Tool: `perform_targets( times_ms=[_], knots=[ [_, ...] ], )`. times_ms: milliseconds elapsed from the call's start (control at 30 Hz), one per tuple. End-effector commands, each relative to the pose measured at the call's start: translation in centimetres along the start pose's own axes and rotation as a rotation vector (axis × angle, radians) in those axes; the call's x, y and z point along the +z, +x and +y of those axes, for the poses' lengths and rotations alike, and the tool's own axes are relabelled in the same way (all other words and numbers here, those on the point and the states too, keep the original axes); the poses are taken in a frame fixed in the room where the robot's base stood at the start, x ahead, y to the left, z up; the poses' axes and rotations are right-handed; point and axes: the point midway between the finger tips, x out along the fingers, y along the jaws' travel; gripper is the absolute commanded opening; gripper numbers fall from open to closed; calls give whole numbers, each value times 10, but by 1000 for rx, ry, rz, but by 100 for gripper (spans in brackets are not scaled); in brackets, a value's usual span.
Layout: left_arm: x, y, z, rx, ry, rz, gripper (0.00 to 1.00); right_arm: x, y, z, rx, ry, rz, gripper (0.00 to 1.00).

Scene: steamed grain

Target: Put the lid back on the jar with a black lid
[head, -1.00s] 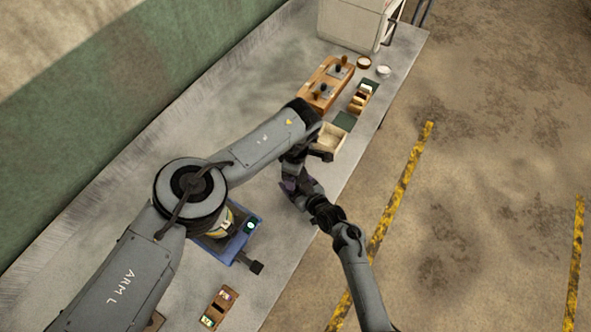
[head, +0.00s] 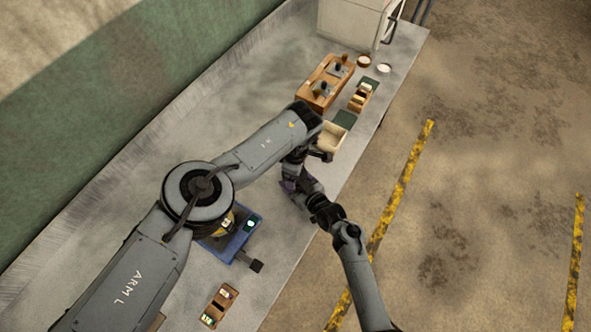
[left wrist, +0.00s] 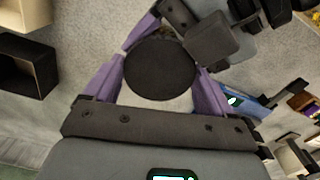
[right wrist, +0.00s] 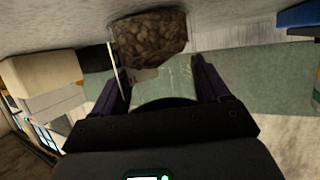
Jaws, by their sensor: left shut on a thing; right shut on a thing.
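A round black lid (left wrist: 160,68) sits between the purple fingers of my left gripper (left wrist: 162,85), which is shut on it. In the right wrist view, a clear glass jar (right wrist: 165,78) with brown lumpy contents (right wrist: 150,40) is between the fingers of my right gripper (right wrist: 165,90), shut on it. That view is upside down, with the worktop at its top. A dark curved edge lies across the jar's mouth end, so the lid appears to be over the mouth. Whether it is seated cannot be told. In the head view both grippers meet over the worktop's front edge, where the arms mostly hide jar and lid.
A blue device (head: 240,240) with a green light stands left of the grippers. A small wooden tray (head: 219,306) is nearer. A cream open box (head: 331,137), a wooden rack (head: 326,80) and a white cabinet (head: 350,22) stand farther along the worktop (head: 120,200).

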Motion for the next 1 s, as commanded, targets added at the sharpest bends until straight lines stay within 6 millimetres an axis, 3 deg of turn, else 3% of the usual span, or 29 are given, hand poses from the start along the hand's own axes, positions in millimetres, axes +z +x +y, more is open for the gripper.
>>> perform_targets(
  times_ms=[167, 333, 500, 933, 967, 1000],
  knots=[
    [0, 0, 0, 2, 91, 2, 56, 1, 0, 0, 0, 0, -1, 0],
    [-1, -1, 0, 1, 533, 8, 56, 1, 0, 0, 0, 0, -2, 0],
    [2, -1, 2, 10, 774, 8, 56, 1, 0, -1, -2, 0, -2, 0],
    [0, 0, -1, -2, 854, -1, 56, 1, 0, -1, -3, 0, -2, 0],
    [0, 0, -1, -2, 853, -1, 86, 1, 0, -1, -3, 0, -2, 0],
    [0, 0, -1, -2, 853, -1, 92, 1, 0, -1, -2, 0, -2, 0]
  ],
)
